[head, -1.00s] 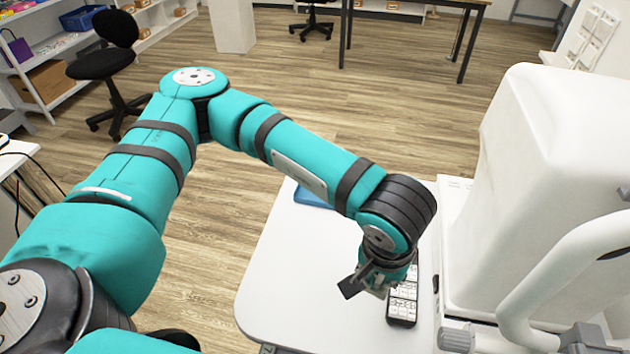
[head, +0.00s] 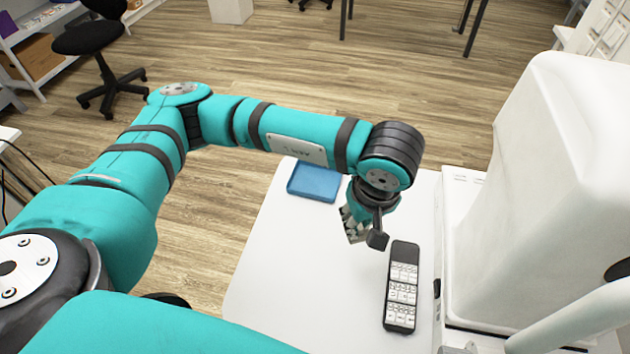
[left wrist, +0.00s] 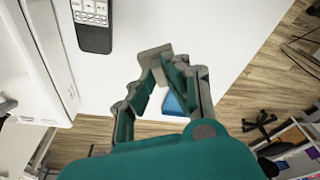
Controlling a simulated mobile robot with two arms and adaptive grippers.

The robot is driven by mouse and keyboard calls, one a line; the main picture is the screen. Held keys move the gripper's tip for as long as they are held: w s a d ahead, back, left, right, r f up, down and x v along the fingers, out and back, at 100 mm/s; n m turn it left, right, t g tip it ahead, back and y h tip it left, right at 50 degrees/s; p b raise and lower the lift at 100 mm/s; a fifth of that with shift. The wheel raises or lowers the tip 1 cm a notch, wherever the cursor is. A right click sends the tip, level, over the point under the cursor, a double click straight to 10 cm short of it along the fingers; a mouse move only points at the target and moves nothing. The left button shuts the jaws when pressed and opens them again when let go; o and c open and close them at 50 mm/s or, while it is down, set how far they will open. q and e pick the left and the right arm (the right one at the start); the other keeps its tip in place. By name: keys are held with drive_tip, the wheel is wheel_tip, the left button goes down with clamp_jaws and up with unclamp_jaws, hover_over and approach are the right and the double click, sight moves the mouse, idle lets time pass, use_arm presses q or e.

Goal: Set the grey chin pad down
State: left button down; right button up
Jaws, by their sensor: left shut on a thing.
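My left gripper (head: 353,226) is over the white table, left of a black panel with white keys. In the left wrist view its fingers (left wrist: 163,66) are shut on the grey chin pad (left wrist: 154,52), a small flat piece held at the fingertips. The pad appears tilted, with the white table top behind it. In the head view I cannot make out the pad clearly among the gripper parts. Whether it touches the table I cannot tell. My right gripper is not in view.
The black panel (head: 402,288) lies on the white table (head: 290,270). A blue tray (head: 314,181) is at the table's far edge. A large white machine (head: 545,190) stands on the right. The table's left and front part is clear. A black chair (head: 95,45) is far left.

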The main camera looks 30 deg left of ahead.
use_arm(q)
drive_tip(key=a+f+n+g, duration=0.2)
drive_tip(key=a+f+n, duration=0.3)
drive_tip(key=a+n, duration=0.5)
drive_tip(key=n+p, duration=0.1)
drive_tip(key=n, duration=0.1)
hover_over(313, 182)
drive_tip(key=d, duration=0.1)
drive_tip(key=shift+f+y, duration=0.4)
drive_tip(key=shift+f, duration=0.2)
drive_tip(key=shift+w+f+p, duration=0.15)
drive_tip(key=shift+f+p, duration=0.15)
drive_tip(key=shift+f, duration=0.05)
wheel_tip(313, 182, down, 2)
drive_tip(key=shift+f+p, duration=0.2)
drive_tip(key=shift+p, duration=0.1)
drive_tip(key=shift+f, duration=0.25)
drive_tip(key=shift+f, duration=0.1)
